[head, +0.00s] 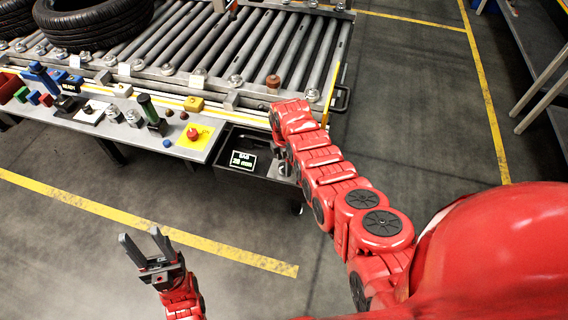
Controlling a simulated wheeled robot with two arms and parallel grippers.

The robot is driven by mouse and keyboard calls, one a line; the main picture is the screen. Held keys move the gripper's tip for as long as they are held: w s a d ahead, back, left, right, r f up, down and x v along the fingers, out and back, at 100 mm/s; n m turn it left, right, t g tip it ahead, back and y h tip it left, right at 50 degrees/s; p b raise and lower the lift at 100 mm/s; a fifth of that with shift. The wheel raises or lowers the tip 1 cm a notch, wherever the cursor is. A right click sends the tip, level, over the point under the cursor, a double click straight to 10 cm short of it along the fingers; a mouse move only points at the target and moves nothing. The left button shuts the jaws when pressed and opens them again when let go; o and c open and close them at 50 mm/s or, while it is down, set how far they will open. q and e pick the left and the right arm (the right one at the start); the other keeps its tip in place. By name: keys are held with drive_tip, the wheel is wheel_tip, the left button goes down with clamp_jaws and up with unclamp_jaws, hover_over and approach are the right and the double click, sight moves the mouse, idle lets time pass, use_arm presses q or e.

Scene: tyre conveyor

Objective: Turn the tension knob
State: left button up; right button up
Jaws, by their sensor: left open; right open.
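A dark box (228,174) at the right end of the workbench carries a small display (243,160) that seems to read "SAG 20 mm". A small grey metal part (283,169) shows just right of the display, partly behind my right arm. I cannot tell whether it is the tension knob or part of my gripper. My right arm reaches over the bench end and bends down there; its gripper is hidden behind the arm links. My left gripper (145,244) is open and empty, fingers apart, above the floor in front of the bench, well away from the box.
A roller conveyor (250,45) with black tyres (95,25) runs behind the bench (80,118). A red button on a yellow plate (193,134), a green cylinder (147,108) and several small blocks stand on the bench. An orange-brown knob-like part (272,83) sits on the conveyor edge. The floor nearby is clear.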

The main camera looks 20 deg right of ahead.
drive_tip(key=shift+f, duration=0.5)
clamp_jaws()
